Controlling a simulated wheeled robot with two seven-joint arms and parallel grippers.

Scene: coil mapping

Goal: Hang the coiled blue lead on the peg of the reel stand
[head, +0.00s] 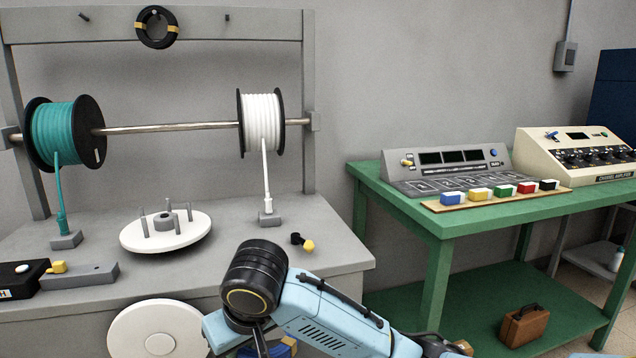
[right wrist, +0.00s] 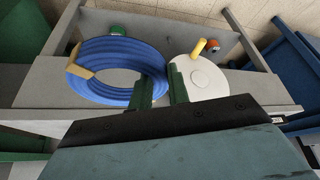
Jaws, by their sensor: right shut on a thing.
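The coiled blue lead (right wrist: 118,52) has a yellow band and fills the left and middle of the right wrist view. A small part of the lead (head: 283,348) shows at the bottom of the head view, mostly hidden by my right arm. My right gripper (right wrist: 160,88) is shut on the right-hand edge of the coil. The grey reel stand (head: 60,30) stands at the left in the head view. Its top bar has one bare peg (head: 84,15) at left and another bare peg (head: 227,17) at right. My left gripper is not in view.
A black coil (head: 157,27) hangs between the two bare pegs. A teal reel (head: 62,133) and a white reel (head: 261,122) sit on the stand's rod. A round white spindle plate (head: 166,231) lies on the grey bench (head: 320,252). A green table (head: 440,216) stands at right.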

